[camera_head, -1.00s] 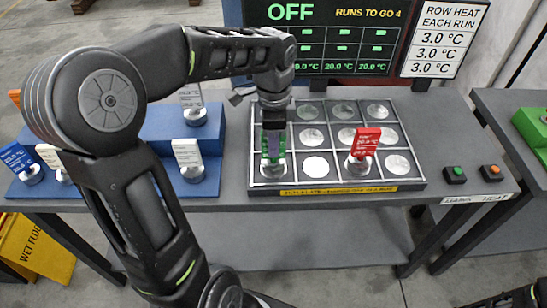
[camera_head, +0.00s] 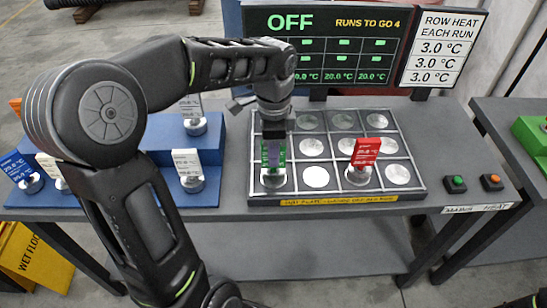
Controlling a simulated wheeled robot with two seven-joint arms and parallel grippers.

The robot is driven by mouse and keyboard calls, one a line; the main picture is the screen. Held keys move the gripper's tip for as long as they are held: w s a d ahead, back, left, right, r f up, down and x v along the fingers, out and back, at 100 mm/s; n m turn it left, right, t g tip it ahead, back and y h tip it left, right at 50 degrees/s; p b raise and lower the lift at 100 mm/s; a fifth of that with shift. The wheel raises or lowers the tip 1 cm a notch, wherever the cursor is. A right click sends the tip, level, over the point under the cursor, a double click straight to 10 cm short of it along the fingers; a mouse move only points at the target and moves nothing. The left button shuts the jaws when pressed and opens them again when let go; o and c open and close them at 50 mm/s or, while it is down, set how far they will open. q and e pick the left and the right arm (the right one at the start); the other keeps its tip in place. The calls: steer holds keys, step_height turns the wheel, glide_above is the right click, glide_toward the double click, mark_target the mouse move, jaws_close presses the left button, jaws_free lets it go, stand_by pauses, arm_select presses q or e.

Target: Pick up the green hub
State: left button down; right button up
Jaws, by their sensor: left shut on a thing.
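The green hub (camera_head: 264,155) is an upright green tag on a silver round base in the front-left cell of the gridded plate (camera_head: 410,195). My left gripper (camera_head: 274,152) reaches down from above and is shut on the green tag, hiding part of it. The base appears to rest in its cell; I see no clear gap beneath it. My right gripper is not in view.
A red-tagged hub (camera_head: 365,153) stands in the plate's front row, to the right. White and blue hubs stand on the blue rack (camera_head: 155,160) at left. Green (camera_head: 455,184) and orange (camera_head: 492,181) buttons sit right of the plate. A display (camera_head: 325,50) stands behind.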

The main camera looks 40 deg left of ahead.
arm_select(q)
step_height(320, 180, up, 10)
steer(key=shift+p, duration=0.45)
